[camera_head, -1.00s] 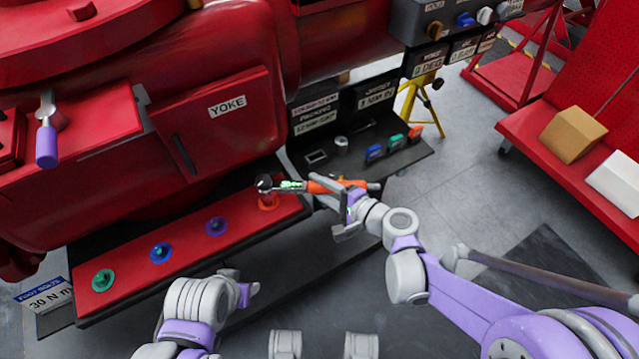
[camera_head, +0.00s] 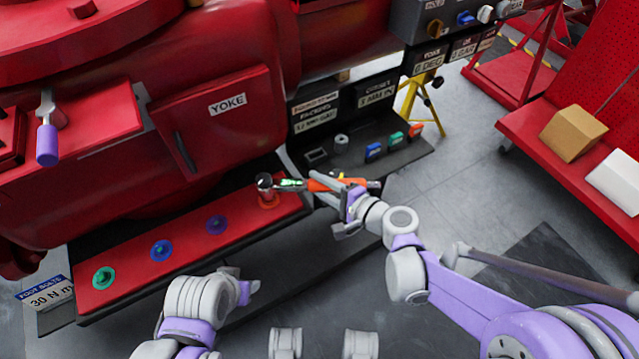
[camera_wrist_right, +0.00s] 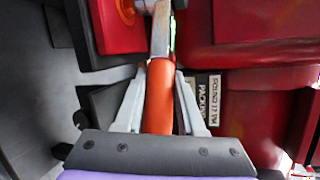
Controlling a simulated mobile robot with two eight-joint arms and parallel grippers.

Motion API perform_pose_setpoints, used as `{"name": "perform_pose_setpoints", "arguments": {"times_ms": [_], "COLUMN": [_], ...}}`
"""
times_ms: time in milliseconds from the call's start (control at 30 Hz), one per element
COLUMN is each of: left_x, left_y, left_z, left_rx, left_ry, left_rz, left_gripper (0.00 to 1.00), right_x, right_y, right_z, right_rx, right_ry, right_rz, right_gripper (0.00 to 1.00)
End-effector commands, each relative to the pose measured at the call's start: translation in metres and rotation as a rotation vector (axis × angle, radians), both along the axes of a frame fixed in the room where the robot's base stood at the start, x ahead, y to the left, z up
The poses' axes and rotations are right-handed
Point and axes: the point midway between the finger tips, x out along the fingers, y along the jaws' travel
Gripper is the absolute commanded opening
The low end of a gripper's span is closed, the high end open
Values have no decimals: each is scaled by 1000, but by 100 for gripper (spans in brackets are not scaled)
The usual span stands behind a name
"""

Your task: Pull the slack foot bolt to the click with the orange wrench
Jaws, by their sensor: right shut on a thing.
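The orange wrench (camera_head: 322,185) lies level, its head over the orange-ringed foot bolt (camera_head: 268,201) at the right end of the red foot rail (camera_head: 185,238). Whether the head is seated on the bolt I cannot tell. My right gripper (camera_head: 338,190) is shut on the wrench's orange handle; in the right wrist view the handle (camera_wrist_right: 158,95) runs between the two fingers. Purple (camera_head: 216,225), blue (camera_head: 162,251) and green (camera_head: 103,278) foot bolts stand along the rail to the left. My left arm (camera_head: 200,305) shows at the bottom; its fingertips are not clear.
A placard reading 30 N m (camera_head: 47,294) is at the rail's left end. A dark shelf (camera_head: 400,158) with blue, green and orange pieces lies beyond the wrench. A red bench (camera_head: 550,135) with two boxes stands at right. Grey floor is open between.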

Motion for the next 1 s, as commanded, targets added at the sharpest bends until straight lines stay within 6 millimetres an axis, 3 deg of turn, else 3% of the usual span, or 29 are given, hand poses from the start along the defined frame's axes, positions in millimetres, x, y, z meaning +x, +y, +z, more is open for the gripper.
{"name": "perform_pose_setpoints", "arguments": {"times_ms": [1000], "left_x": [1], "left_y": [0], "left_z": [-10], "left_rx": [0], "left_ry": [3], "left_rz": [0], "left_gripper": [50], "right_x": [0], "right_y": [0], "right_z": [-12], "right_rx": [2], "right_ry": [1], "right_rz": [0], "right_gripper": [0]}}
